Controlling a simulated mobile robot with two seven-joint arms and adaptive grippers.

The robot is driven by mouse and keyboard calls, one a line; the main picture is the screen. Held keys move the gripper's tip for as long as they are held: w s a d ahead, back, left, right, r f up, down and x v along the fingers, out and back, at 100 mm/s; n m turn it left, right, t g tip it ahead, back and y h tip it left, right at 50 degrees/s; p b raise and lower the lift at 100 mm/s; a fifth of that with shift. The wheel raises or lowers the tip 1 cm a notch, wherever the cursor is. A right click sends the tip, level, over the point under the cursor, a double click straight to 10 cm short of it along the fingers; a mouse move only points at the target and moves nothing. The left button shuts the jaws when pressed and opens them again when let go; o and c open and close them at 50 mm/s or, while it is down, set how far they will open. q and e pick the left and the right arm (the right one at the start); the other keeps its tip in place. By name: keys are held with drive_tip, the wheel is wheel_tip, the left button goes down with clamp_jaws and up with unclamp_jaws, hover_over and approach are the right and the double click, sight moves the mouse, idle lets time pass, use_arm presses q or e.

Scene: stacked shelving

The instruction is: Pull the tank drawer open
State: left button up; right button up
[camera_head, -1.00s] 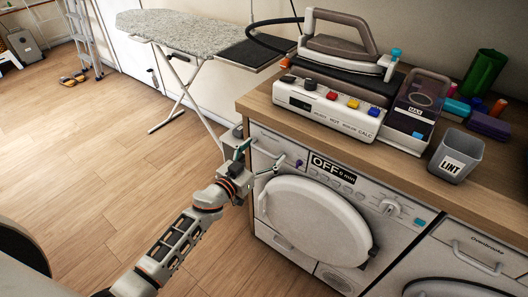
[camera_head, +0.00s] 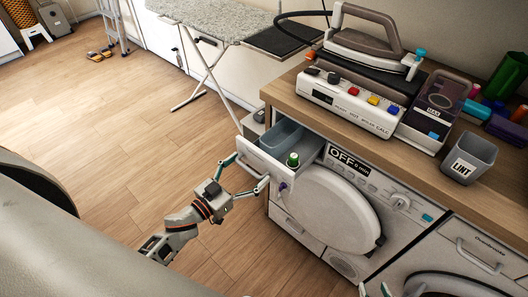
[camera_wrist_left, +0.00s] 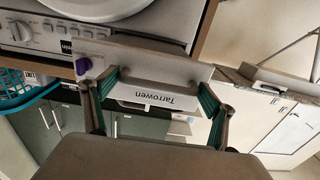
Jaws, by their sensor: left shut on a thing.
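The tank drawer (camera_head: 262,160) sticks out of the upper left of the washing machine (camera_head: 328,205). It is open, with blue-grey compartments and a green-capped item (camera_head: 293,160) showing inside. My left gripper (camera_head: 246,172) is at the drawer's front, its two fingers spread along the handle. The gripper is shut on the handle. My right gripper (camera_head: 375,290) barely shows at the bottom edge, its fingertips apart; the rest is cut off.
The round washer door (camera_head: 325,208) is shut, right of the drawer. The wooden counter (camera_head: 300,112) above holds an iron station (camera_head: 350,100) and a LINT bin (camera_head: 467,158). An ironing board (camera_head: 225,20) stands behind.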

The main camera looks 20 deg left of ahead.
use_arm(q)
drive_tip(key=p+v, duration=0.1)
drive_tip(key=v, duration=0.9)
drive_tip(key=shift+s+p, duration=0.25)
drive_tip(key=shift+p, duration=0.15)
use_arm(e)
drive_tip(key=r, duration=0.3)
drive_tip(key=shift+w, duration=0.35)
drive_tip(key=shift+f, duration=0.1)
use_arm(q)
drive_tip(key=o, duration=1.3)
drive_tip(key=v, duration=1.2)
drive_tip(key=shift+r, duration=0.1)
